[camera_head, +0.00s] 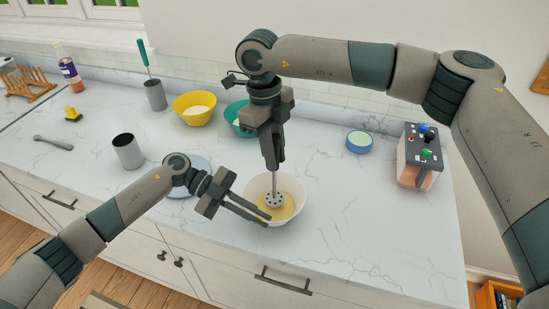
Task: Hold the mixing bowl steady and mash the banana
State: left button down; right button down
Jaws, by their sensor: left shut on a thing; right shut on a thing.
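The cream mixing bowl (292,212) stands on the marble counter near its front edge. Yellow mashed banana (287,206) lies in the bottom of the bowl. My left gripper (264,218) is shut on the bowl's left rim, coming in from the left. My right gripper (274,166) points down above the bowl and is shut on the upright masher (274,192). The masher's round, holed head is down inside the bowl at the banana. The masher's handle is mostly hidden between my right fingers.
Behind stand a yellow bowl (188,119), a teal bowl (231,112) partly behind my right gripper, and two metal canisters (128,154) (155,97). A round teal container (359,142) and a toaster-like box (416,165) stand right. The counter (340,215) right of the bowl is clear.

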aim_at(275, 135)
pick_arm(q)
jog(key=shift+f, duration=0.1)
pick_arm(e)
jog(key=shift+r, duration=2.6)
pick_arm(q)
jog(key=c, duration=1.9)
grip_release()
jog(key=shift+o, duration=0.3)
pick_arm(e)
jog(key=shift+w, duration=0.1)
pick_arm(q)
jog(key=shift+w+a, duration=0.1)
jog(key=v, duration=1.1)
jog(key=shift+w+a, duration=0.2)
jog(key=shift+a, duration=0.15)
jog(key=shift+s, duration=0.1)
pick_arm(e)
jog(key=shift+f, duration=0.1)
